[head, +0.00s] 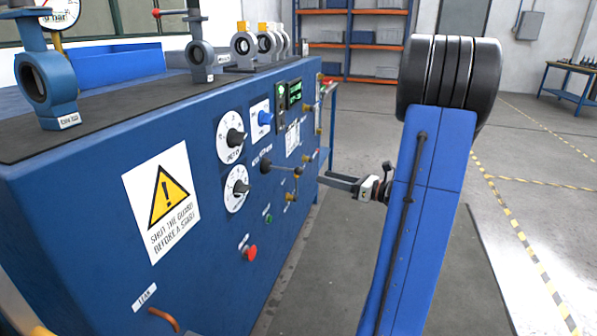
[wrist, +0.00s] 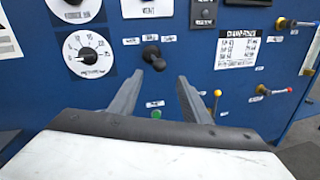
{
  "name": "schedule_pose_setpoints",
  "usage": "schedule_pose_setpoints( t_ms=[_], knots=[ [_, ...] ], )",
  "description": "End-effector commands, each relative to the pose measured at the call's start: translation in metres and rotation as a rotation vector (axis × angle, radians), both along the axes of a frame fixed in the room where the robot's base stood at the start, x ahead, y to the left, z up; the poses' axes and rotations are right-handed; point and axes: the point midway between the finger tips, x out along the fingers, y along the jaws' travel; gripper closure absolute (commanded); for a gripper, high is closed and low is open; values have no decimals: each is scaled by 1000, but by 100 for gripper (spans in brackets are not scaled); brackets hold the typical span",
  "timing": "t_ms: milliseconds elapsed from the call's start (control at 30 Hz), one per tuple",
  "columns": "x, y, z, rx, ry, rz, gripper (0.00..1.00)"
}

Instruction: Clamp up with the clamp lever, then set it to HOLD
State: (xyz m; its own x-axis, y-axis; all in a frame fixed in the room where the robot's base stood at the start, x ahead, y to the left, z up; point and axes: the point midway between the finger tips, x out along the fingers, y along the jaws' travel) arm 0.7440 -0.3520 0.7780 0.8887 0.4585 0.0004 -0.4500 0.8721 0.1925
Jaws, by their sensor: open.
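A short lever with a black knob (head: 266,166) sticks out from the blue panel in the head view. It also shows in the wrist view (wrist: 152,54), with small labels on both sides that are too small to read. It may be the clamp lever, but I cannot confirm its name. My gripper (head: 326,178) is open and empty, its fingers pointing at the panel. In the wrist view the gap between my fingertips (wrist: 158,76) lies just below and right of the black knob, with no visible contact.
Two dials (head: 231,138) and a red button (head: 250,254) sit on the panel (head: 100,240). A yellow-knobbed lever (wrist: 217,94) and a red-tipped handle (wrist: 272,90) are right of my fingers. A printed chart (wrist: 237,48) is above them.

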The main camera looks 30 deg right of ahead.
Motion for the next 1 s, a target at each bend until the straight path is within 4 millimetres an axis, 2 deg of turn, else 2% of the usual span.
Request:
schedule_pose_setpoints(
  t_ms=[700, 1000],
  knots=[
    [91, 48, 0, 0, 1, 2, 56],
    [105, 54, 0, 0, 0, 0, 56]
  ],
)
